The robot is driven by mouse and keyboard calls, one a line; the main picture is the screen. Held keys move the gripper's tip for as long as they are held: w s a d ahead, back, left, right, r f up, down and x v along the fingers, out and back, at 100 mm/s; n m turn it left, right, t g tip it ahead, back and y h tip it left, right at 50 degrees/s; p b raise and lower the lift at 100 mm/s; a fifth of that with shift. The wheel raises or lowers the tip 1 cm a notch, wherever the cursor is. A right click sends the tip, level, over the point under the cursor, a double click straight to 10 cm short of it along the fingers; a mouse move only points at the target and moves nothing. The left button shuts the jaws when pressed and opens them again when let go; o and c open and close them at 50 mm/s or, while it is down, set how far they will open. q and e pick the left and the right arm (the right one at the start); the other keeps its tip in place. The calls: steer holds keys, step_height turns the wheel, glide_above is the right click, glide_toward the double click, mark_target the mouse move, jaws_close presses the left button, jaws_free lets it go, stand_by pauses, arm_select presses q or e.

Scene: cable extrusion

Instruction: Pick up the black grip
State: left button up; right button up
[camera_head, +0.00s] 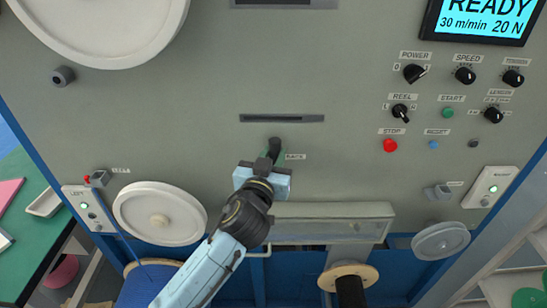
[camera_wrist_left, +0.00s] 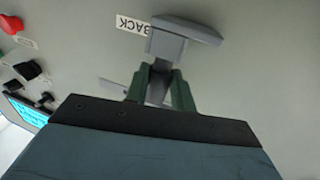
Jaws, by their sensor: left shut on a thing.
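The black grip (camera_head: 275,144) is at the grey panel's lower middle, beside a small label. In the left wrist view the green fingers of my left gripper (camera_wrist_left: 160,84) are shut on the grip's near part, one on each side. The grip stands at the panel; whether it touches the panel is unclear. My right gripper is not in view.
A dark slot (camera_head: 282,118) lies just above the grip. A clear-fronted trough (camera_head: 335,222) juts out to the lower right. A white reel (camera_head: 160,213) is at the left. Knobs and a red stop button (camera_head: 390,145) are at the right.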

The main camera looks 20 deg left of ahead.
arm_select(q)
step_height(320, 180, up, 3)
steer(key=shift+f, duration=0.15)
steer(key=s+b, duration=0.2)
steer(key=s, duration=1.6)
steer(key=shift+d+b, duration=0.2)
steer(key=shift+b, duration=0.1)
